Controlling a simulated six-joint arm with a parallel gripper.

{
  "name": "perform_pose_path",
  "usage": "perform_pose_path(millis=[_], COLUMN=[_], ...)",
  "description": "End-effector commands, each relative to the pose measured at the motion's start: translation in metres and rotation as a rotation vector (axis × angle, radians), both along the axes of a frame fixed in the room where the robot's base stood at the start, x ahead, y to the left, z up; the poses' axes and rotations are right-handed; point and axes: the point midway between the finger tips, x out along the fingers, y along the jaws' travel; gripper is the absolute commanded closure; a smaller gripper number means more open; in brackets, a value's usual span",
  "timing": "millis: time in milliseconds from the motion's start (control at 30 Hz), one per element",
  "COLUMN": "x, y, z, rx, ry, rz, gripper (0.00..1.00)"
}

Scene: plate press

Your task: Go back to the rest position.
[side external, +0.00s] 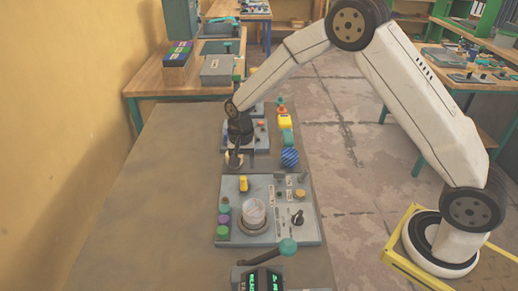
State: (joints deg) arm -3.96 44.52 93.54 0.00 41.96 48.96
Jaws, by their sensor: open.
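My gripper (235,160) hangs from my white arm, fingers down, above the table near the far grey panel. Its jaws are open, and they look small and dark from here. I cannot tell whether it touches the pale round part just below it. The near grey panel (285,235) lies in front of the gripper. It carries a pale round plate or knob (254,212), green, blue and purple buttons at its left, and a dark knob (297,217) at its right.
A green-knobbed lever (288,247) and a display (262,283) are at the front. The brown table (150,200) is clear on the left.

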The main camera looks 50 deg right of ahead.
Motion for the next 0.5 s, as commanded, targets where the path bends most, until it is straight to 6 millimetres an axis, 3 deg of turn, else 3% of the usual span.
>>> perform_pose_path(millis=[267, 500], x=[-0.007, -0.035], y=[-0.002, -0.01], z=[0.007, 0.03], rx=[0.0, -0.001], ry=[-0.011, -0.05], rz=[0.032, 0.159], gripper=[0.38, 0.38])
